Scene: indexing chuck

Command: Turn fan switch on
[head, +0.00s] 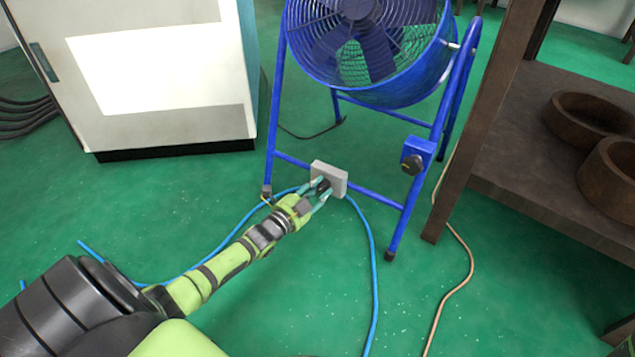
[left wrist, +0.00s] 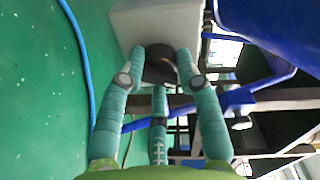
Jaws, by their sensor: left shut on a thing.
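The blue fan (head: 365,50) stands on a blue tube frame on the green floor. A grey switch box (head: 333,172) with a black knob (head: 323,186) is mounted on the low crossbar of the frame. My left gripper (head: 320,190) reaches the front of this box, with its teal fingers shut on the knob. In the left wrist view, the fingers (left wrist: 160,75) close around the black knob (left wrist: 158,62) on the grey box (left wrist: 135,25). The knob's pointer is too hidden to read. My right gripper is not in view.
A blue box with a dark knob (head: 413,165) sits on the right leg of the fan frame. A brown shelf (head: 550,190) with round bowls stands at the right, a white cabinet (head: 170,130) at the left. A blue cable (head: 373,270) and a tan cable (head: 455,290) lie on the floor.

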